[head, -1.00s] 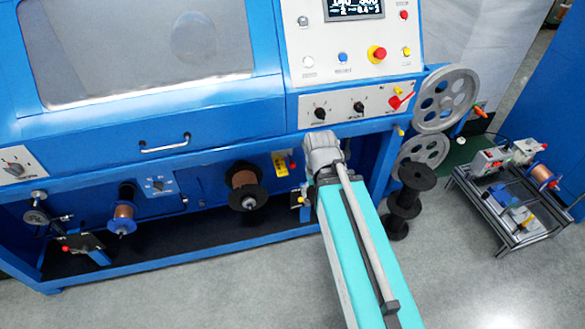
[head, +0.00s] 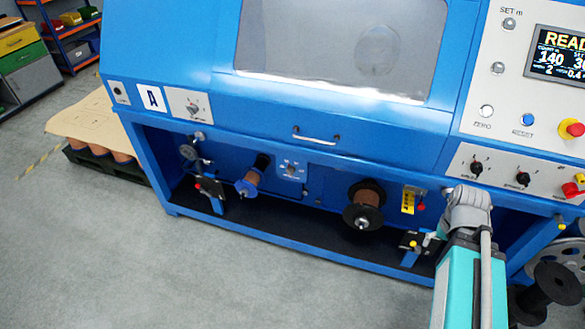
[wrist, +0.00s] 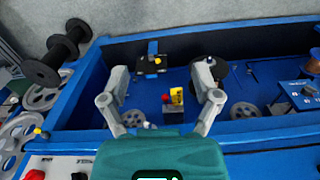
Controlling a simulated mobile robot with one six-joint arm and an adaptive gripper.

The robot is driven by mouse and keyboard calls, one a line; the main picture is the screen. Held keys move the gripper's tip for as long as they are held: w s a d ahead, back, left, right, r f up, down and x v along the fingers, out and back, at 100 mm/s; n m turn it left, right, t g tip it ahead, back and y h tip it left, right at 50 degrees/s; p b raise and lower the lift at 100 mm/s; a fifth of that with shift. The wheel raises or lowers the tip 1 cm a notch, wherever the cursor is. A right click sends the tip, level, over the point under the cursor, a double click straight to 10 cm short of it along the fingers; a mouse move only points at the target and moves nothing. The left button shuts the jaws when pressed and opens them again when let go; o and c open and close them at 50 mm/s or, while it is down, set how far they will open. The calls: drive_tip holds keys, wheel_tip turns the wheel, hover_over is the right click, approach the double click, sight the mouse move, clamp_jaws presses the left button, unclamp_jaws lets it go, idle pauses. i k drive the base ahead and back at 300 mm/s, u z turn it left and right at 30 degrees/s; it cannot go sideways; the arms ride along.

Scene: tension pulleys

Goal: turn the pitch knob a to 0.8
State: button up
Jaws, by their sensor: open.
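A knob on a white plate (head: 193,106) sits beside a plate marked "A" (head: 151,98), on the left of the blue machine's front. Its scale is too small to read. A second dial (head: 291,170) sits lower, between two spools; I cannot read its label, so I cannot tell for certain which is pitch knob a. In the wrist view my gripper (wrist: 160,88) is open and empty, with its two grey fingers apart above the machine's lower bay. In the head view my arm's end is at the right, far from the "A" plate; its fingers are hidden there.
The right panel has black knobs (head: 476,167) and a red switch (head: 571,189). Copper spools (head: 363,207) and a blue bracket (head: 212,190) stick out of the lower bay. A pallet (head: 105,170) stands left of the machine. The floor in front is clear.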

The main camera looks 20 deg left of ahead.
sight(290, 170)
drive_tip(key=k, duration=1.3)
drive_tip(key=z, duration=0.35)
drive_tip(key=i, duration=1.7)
drive_tip(key=u, duration=0.7)
